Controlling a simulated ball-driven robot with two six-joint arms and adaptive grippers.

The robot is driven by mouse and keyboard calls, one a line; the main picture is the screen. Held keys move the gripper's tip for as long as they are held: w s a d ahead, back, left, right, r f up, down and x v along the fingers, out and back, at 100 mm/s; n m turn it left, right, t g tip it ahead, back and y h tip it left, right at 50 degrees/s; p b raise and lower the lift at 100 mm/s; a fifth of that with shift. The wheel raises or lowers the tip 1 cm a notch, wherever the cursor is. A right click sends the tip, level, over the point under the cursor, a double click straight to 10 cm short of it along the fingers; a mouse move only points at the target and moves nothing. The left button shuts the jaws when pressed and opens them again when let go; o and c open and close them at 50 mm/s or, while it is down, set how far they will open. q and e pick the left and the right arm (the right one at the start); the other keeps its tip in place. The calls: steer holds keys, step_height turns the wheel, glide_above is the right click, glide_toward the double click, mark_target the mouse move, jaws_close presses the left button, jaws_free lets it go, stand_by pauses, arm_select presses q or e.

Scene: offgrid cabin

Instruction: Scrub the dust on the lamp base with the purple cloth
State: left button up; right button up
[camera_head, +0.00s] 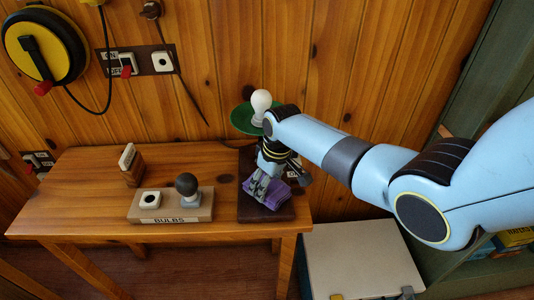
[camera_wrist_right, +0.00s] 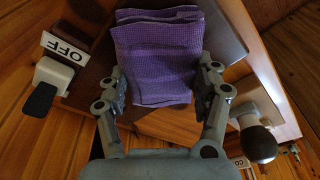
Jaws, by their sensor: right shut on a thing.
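The purple cloth (camera_head: 266,192) is a folded, textured pad low over the dark brown lamp base (camera_head: 254,214) at the table's right end. My right gripper (camera_head: 270,178) is shut on it from above. In the right wrist view the cloth (camera_wrist_right: 155,55) sits between the two fingers, with the dark base (camera_wrist_right: 222,38) behind it. I cannot tell how firmly the cloth touches the base. A white bulb (camera_head: 261,103) with a green disc-shaped shade (camera_head: 241,119) stands above, partly behind my arm. No dust can be made out; the cloth and gripper hide part of the base.
A pale-topped box (camera_head: 360,258) stands right of the table. The table's left part is clear.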

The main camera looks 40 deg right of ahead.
steer(key=r+p, duration=0.1)
steer(key=r, duration=0.1)
steer(key=r+p, duration=0.2)
steer(key=r, duration=0.1)
steer(key=shift+s+a, duration=0.1)
steer(key=shift+s, duration=0.1)
steer(key=shift+w+r+p, duration=0.1)
steer(key=shift+r+p, duration=0.2)
steer(key=shift+r, duration=0.05)
steer(key=shift+r+p, duration=0.35)
steer(key=shift+p, duration=0.05)
steer(key=shift+r+p, duration=0.8)
steer(key=shift+r, duration=0.05)
arm_select(q)
step_height(320, 180, up, 7)
steer(key=s, duration=0.2)
steer(key=shift+a+f, duration=0.2)
steer(key=shift+s, duration=0.1)
